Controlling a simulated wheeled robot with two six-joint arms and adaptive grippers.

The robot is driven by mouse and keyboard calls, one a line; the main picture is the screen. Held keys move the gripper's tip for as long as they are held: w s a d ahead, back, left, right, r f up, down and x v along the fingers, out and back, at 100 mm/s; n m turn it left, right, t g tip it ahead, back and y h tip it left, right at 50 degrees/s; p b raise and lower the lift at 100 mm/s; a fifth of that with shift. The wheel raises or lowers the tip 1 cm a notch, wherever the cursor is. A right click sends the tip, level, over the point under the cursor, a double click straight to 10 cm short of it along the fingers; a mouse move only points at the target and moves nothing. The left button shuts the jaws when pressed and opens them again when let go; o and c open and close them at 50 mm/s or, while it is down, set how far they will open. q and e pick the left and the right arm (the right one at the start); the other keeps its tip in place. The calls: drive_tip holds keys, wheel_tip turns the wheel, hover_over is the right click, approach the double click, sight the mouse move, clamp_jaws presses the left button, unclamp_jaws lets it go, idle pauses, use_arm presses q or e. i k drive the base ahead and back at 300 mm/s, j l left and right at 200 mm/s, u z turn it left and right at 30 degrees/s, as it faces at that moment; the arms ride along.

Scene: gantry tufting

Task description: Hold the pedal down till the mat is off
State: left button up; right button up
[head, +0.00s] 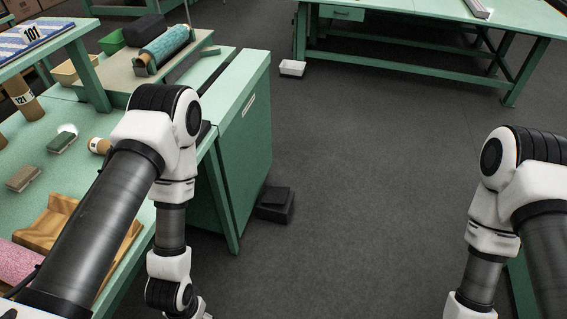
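A black pedal-like box (275,204) sits on the dark floor beside the green cabinet's lower right corner. Nothing is seen touching it. I cannot tell which of these, if either, is the mat. My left arm comes down over the bench front, left of the pedal, and its gripper is cut off by the bottom edge. My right arm is at the right edge, its gripper out of view.
The green bench (85,150) at left carries brushes, cardboard tubes, a wooden cradle (62,222) and a pink roll (14,262). The green cabinet (240,140) stands right of my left arm. A green table (430,22) stands at the back. The middle floor is clear.

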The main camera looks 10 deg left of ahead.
sight(273, 195)
drive_tip(key=i+l+u, duration=0.15)
drive_tip(key=u, duration=0.3)
drive_tip(key=i+l+u, duration=0.2)
drive_tip(key=u, duration=0.2)
drive_tip(key=i+l+u, duration=0.15)
drive_tip(key=l+u, duration=0.15)
drive_tip(key=u, duration=0.15)
drive_tip(key=i+l, duration=0.15)
drive_tip(key=l, duration=0.35)
drive_tip(key=i+l+u, duration=0.15)
drive_tip(key=l, duration=0.35)
drive_tip(key=i+l, duration=0.1)
drive_tip(key=l, duration=0.4)
drive_tip(key=i+l+u, duration=0.15)
drive_tip(key=l, duration=0.35)
